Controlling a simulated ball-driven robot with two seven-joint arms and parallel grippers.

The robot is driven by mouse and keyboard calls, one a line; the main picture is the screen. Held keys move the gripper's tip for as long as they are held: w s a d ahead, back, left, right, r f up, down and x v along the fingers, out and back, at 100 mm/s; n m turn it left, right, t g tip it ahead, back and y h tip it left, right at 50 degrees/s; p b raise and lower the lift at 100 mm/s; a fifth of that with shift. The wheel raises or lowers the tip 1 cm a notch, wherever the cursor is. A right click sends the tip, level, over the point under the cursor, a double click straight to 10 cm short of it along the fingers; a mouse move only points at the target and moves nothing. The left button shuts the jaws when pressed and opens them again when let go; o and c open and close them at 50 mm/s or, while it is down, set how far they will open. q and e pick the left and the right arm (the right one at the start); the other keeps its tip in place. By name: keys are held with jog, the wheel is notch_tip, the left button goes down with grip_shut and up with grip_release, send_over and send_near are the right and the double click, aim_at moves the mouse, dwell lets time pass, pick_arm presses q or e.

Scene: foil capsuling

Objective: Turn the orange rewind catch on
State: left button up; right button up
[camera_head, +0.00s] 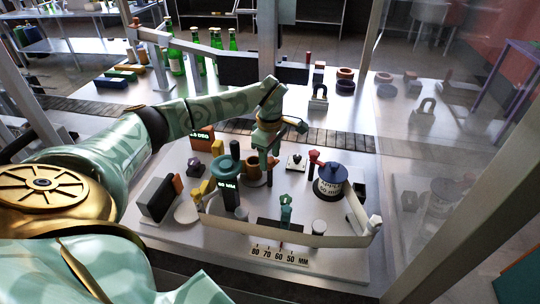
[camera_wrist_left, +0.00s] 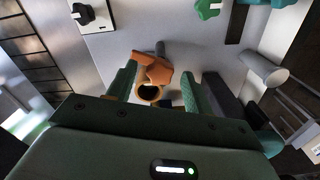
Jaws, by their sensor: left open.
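The orange catch (camera_wrist_left: 152,73) lies between the fingers of my left gripper (camera_wrist_left: 156,88) in the left wrist view. It has a flat angular top and a round ring-like part below, and a dark peg stands just behind it. Gaps show on both sides, so the fingers appear apart from it. In the head view my left gripper (camera_head: 268,162) points down over the middle of the white machine plate (camera_head: 290,255). A brownish-orange round part (camera_head: 253,170) stands right beside the fingers there; I cannot tell whether it is the catch. My right gripper is not in view.
A teal-topped post (camera_head: 229,168) stands left of the gripper, and a blue-topped drum (camera_head: 331,180) to the right. A red knob (camera_head: 314,157) is near the drum. A pale strip (camera_head: 290,237) crosses the front above a millimetre scale (camera_head: 279,255). Green bottles (camera_head: 176,58) stand behind.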

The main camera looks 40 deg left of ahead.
pick_arm(q)
jog(key=c, duration=1)
jog(key=shift+o, duration=0.2)
